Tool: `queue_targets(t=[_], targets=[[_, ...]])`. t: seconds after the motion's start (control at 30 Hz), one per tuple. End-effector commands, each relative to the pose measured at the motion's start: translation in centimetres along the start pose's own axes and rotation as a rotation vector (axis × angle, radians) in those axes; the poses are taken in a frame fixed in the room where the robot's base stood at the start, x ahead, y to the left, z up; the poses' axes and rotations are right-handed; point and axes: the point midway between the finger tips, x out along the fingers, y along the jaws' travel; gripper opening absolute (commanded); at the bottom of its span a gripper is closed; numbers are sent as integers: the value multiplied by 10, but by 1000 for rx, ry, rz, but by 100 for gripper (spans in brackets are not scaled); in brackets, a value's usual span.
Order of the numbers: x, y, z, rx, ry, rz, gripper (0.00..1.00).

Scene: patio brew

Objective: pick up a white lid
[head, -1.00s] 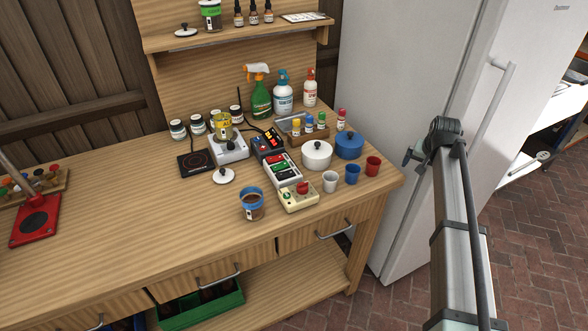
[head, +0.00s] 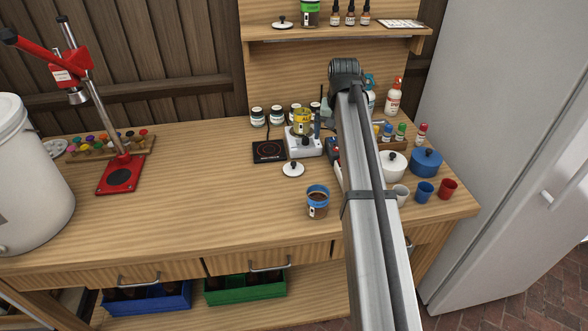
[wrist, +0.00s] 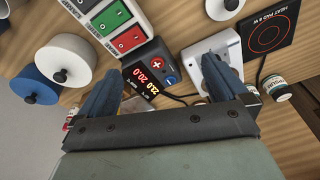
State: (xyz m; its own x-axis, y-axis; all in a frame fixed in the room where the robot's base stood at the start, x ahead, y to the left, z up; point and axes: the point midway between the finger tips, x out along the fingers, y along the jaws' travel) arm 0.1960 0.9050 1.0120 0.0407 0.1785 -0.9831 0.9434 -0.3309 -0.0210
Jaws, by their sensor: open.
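A white lid (head: 293,170) with a black knob lies flat on the wooden bench, in front of the black heat pad. It also shows, cut off, at the top edge of the wrist view (wrist: 222,9). Another white lid (head: 282,23) lies on the shelf above. A white pot (head: 392,164) has a white, black-knobbed top and stands beside the blue pot; it also shows in the wrist view (wrist: 64,59). My gripper (wrist: 158,86) is open and empty, its fingers above the red-digit controller (wrist: 150,78). In the head view my arm largely hides it.
Small cups (head: 424,192) line the right. The bench is clear left of the lid.

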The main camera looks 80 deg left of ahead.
Motion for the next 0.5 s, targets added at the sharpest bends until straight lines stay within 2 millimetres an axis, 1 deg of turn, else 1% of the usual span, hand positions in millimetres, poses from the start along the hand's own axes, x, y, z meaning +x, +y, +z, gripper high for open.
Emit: queue_targets(t=[0.03, 0.1, 0.2, 0.3, 0.33, 0.4, 0.5], targets=[[-5, -28, 4, -33, -12, -2, 100], [-10, -57, 12, -67, -27, -2, 100], [-16, -88, 21, -104, -45, -2, 100], [-21, -108, 27, -128, -56, -1, 100], [-21, -112, 29, -133, -59, -1, 100], [-22, -118, 31, -141, -63, 0, 100], [-18, -120, 33, -144, -65, 0, 100]])
